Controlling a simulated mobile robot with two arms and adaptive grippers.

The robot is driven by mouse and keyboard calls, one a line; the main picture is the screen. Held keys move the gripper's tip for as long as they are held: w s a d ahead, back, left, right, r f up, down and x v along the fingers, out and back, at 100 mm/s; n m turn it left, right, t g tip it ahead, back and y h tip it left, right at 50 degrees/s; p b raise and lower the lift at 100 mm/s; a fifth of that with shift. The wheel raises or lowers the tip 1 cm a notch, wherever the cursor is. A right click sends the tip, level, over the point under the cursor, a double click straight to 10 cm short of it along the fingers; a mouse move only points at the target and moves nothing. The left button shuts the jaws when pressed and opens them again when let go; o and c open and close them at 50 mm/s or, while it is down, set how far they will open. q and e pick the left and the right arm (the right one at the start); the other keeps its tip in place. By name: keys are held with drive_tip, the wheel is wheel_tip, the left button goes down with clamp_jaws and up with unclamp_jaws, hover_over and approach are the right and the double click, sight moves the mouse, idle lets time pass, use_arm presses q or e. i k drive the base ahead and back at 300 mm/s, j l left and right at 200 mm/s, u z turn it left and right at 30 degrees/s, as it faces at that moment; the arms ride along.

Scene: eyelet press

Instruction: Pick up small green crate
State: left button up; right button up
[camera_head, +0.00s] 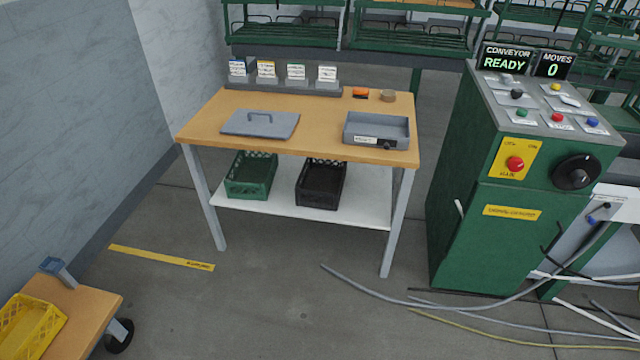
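The small green crate (251,176) sits on the white lower shelf of the wooden-topped table, toward the shelf's left side. Its upper back part is partly hidden under the tabletop. A black crate (320,184) stands to its right on the same shelf, with a gap between them. Neither of my grippers shows in the head view.
The tabletop (205,123) holds a grey lid (260,124), a grey tray (377,131) and card holders (283,78). A green control cabinet (470,235) stands right; cables (390,294) cross the floor there. A cart (95,305) with a yellow crate (28,328) is lower left.

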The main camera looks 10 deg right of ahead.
sight(253, 181)
drive_tip(key=u, duration=1.95)
drive_tip(key=z, duration=1.7)
drive_tip(key=i+l+z, duration=0.1)
drive_tip(key=i+z, duration=0.15)
drive_tip(key=i, duration=0.35)
